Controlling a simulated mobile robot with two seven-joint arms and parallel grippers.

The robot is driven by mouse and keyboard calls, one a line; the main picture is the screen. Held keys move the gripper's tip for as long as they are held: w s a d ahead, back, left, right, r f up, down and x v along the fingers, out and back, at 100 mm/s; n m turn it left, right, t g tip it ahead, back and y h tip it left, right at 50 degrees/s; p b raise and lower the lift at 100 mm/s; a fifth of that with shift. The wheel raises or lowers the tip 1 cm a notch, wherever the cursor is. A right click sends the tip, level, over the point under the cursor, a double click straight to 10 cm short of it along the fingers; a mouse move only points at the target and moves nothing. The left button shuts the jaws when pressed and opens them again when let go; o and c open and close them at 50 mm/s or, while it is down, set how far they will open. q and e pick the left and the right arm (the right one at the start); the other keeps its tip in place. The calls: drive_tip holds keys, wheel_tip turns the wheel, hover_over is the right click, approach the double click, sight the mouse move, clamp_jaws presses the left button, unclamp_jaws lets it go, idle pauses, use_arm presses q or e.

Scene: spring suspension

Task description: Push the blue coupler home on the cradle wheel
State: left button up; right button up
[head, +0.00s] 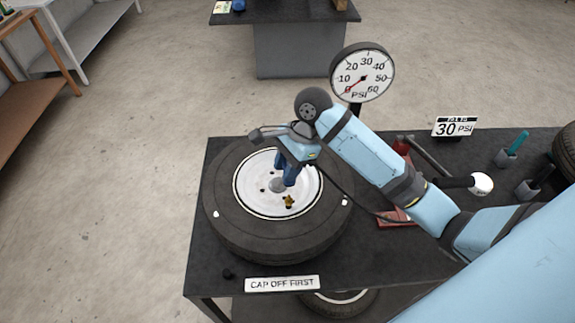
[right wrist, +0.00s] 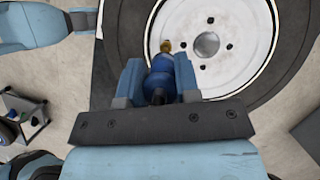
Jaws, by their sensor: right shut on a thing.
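The wheel (head: 240,206) lies flat on the dark bench, with a black tyre and a white rim. A brass valve piece (head: 288,202) stands on the rim near its front edge. My right gripper (head: 287,180) is over the rim, shut on the dark blue coupler (right wrist: 160,65). In the right wrist view the coupler sits between the two fingers, and the brass piece (right wrist: 166,46) shows right at its far end. I cannot tell whether the coupler is seated on it.
The pressure gauge (head: 362,77) stands behind the wheel. A "30 PSI" sign (head: 455,126) and tools in holders (head: 512,150) are on the right of the bench. A "CAP OFF FIRST" label (head: 282,284) and small black cap (head: 228,273) are at the front.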

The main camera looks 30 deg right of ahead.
drive_tip(key=shift+f, duration=2.65)
drive_tip(key=shift+f, duration=1.1)
drive_tip(key=o, duration=1)
drive_tip(key=shift+o, duration=0.2)
drive_tip(key=shift+r, duration=3.45)
drive_tip(key=shift+s, duration=0.1)
